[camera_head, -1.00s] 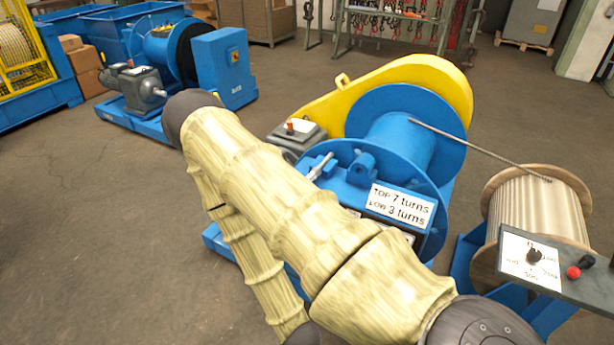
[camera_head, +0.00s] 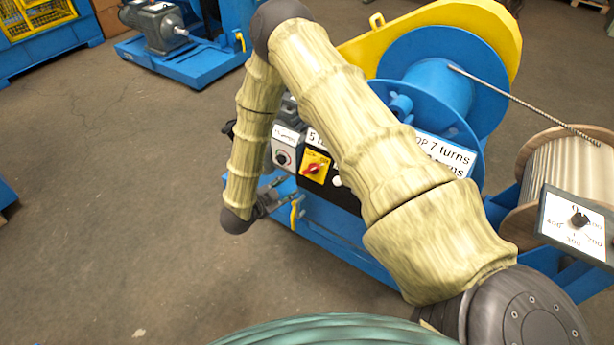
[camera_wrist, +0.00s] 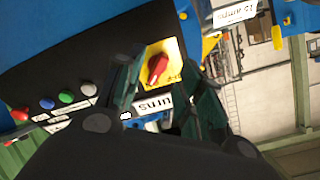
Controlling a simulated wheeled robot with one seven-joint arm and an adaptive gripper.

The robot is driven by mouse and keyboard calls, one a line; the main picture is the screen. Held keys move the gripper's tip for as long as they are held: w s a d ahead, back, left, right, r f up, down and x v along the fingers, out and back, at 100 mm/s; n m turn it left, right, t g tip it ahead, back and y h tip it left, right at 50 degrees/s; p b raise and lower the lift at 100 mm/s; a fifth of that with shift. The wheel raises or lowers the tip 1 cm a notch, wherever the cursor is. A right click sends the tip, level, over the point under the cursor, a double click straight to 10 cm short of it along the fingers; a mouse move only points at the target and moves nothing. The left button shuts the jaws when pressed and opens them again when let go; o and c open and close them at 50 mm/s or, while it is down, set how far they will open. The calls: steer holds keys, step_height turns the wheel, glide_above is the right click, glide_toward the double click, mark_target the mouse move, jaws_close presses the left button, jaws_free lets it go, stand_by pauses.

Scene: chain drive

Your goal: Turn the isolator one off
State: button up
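The isolator is a red rotary handle (camera_head: 314,169) on a yellow plate, set in the black panel on the front of the blue winch. In the wrist view the red handle (camera_wrist: 157,68) shows clearly, tilted on its yellow plate. I cannot read a number on it. My gripper (camera_head: 284,191) is to the left of and below the isolator in the head view, apart from it. In the wrist view its two dark fingers (camera_wrist: 160,82) stand apart with nothing between them, and the handle shows beyond the gap. My arm hides part of the panel.
A grey box with a dark knob (camera_head: 283,158) sits left of the isolator. Red, green, blue and white buttons (camera_wrist: 66,97) line the panel. A rope drum (camera_head: 440,75), wooden reel (camera_head: 560,175) and dial plate (camera_head: 575,222) stand right. Floor at left is clear.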

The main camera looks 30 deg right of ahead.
mark_target(308, 172)
steer(key=w+d+m, duration=0.1)
steer(key=d, duration=0.2)
steer(key=w+d+m+g+h+p, duration=0.1)
steer(key=d, duration=0.3)
steer(key=w+d+f+m+g+p, duration=0.1)
steer(key=d, duration=0.3)
steer(key=shift+h, duration=0.3)
steer(key=shift+a, duration=0.1)
jaws_close()
